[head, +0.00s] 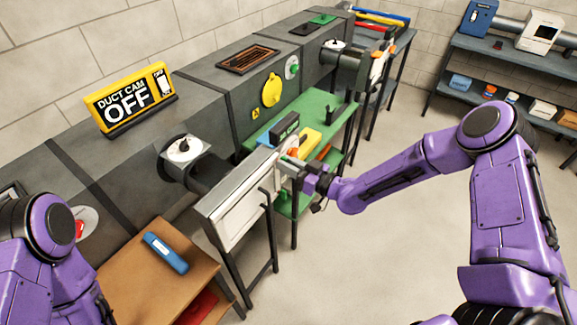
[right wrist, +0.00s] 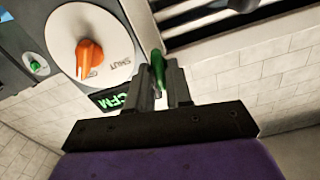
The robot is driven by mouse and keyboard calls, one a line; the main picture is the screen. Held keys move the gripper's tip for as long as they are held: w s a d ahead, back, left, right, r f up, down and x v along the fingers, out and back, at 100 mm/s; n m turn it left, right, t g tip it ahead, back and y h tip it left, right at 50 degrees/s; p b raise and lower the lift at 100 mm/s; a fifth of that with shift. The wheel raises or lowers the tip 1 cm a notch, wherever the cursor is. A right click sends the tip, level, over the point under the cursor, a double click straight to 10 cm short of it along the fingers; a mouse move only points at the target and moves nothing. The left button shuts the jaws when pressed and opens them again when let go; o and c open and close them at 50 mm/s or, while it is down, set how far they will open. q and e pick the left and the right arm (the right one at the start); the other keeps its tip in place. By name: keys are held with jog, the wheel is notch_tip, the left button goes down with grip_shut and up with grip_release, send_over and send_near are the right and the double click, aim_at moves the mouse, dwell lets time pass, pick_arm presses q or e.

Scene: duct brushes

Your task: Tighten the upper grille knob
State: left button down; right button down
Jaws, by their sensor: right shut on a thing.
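The grille (head: 243,200) is a pale framed panel on the end of a duct branch, at the middle of the head view. Its dark slats (right wrist: 240,28) show at the upper right of the right wrist view. My right gripper (head: 292,163) is at the grille's far end. In the right wrist view its fingers (right wrist: 160,85) are shut on a green knob (right wrist: 158,66) beside the slats. The fingers hide part of the knob. My left arm shows at the lower left of the head view, but its gripper is out of view.
An orange pointer knob (right wrist: 90,58) on a white dial sits close beside my right gripper. A green shelf (head: 322,108) with a CFM meter (head: 287,128) and a yellow tool stands behind. A blue object (head: 165,252) lies on the brown table. The floor to the right is clear.

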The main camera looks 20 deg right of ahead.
jog(key=shift+w+f+m, duration=0.1)
jog(key=shift+f+m, duration=0.05)
jog(key=shift+m, duration=8.1)
jog(key=shift+f+m, duration=0.15)
jog(key=shift+m, duration=8.1)
jog(key=c, duration=1.2)
grip_release()
jog(key=shift+f, duration=0.1)
